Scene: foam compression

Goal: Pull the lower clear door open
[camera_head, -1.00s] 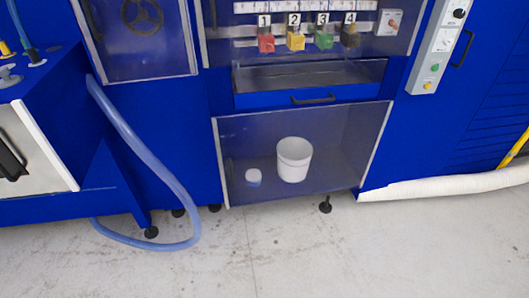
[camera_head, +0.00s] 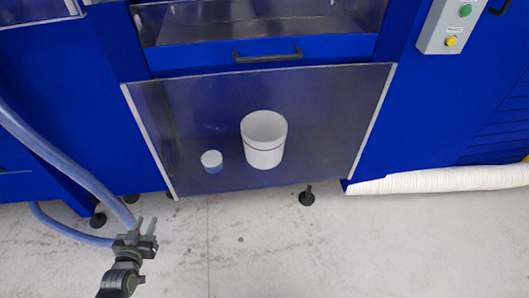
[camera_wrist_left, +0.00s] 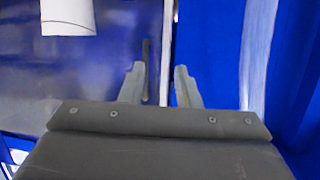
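The lower clear door (camera_head: 330,140) is a see-through panel with pale metal side edges, and it looks closed. Its dark upright handle (camera_head: 168,128) is near its left edge. My left gripper (camera_head: 147,222) is open and empty, in front of and below the door's lower left corner. In the left wrist view, the handle (camera_wrist_left: 146,55) shows beyond the open fingers (camera_wrist_left: 160,72), closer to the left finger, and I see no contact. My right gripper is out of view.
A white bucket (camera_head: 264,150) and a small white-and-blue tub (camera_head: 211,158) stand behind the clear door. A blue drawer (camera_head: 310,50) with a black handle is above it. Blue hoses (camera_head: 60,165) run left of my gripper. A white hose (camera_head: 440,180) lies right.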

